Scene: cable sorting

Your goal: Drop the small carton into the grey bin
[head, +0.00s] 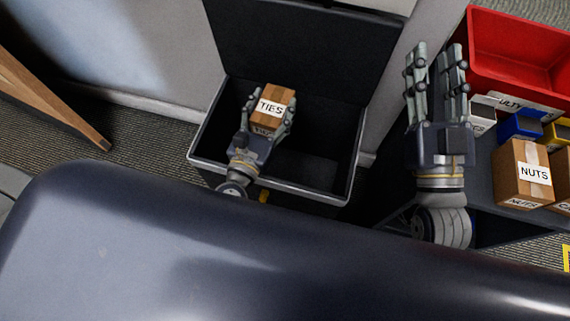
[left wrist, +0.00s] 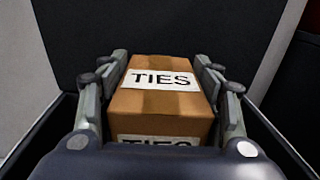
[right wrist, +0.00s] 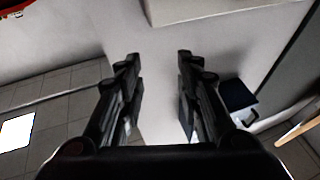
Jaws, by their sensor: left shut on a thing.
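The small carton (head: 274,96) is a brown box labelled TIES. My left gripper (head: 268,112) is shut on it, with one finger on each side; the left wrist view shows the carton (left wrist: 160,105) between the fingers. The grey bin (head: 277,196) is dark, with a light rim and its lid raised at the back. The carton and left gripper are over the bin's opening. How high the carton is above the bin floor is hard to tell. My right gripper (head: 436,85) is raised and empty, with its fingers apart; it also shows open in the right wrist view (right wrist: 157,75).
A dark shelf at the right holds a NUTS carton (head: 523,173), a red tray (head: 515,50), and small blue (head: 520,125) and yellow containers. A wooden leg (head: 60,92) stands at the left. A wall is behind the bin.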

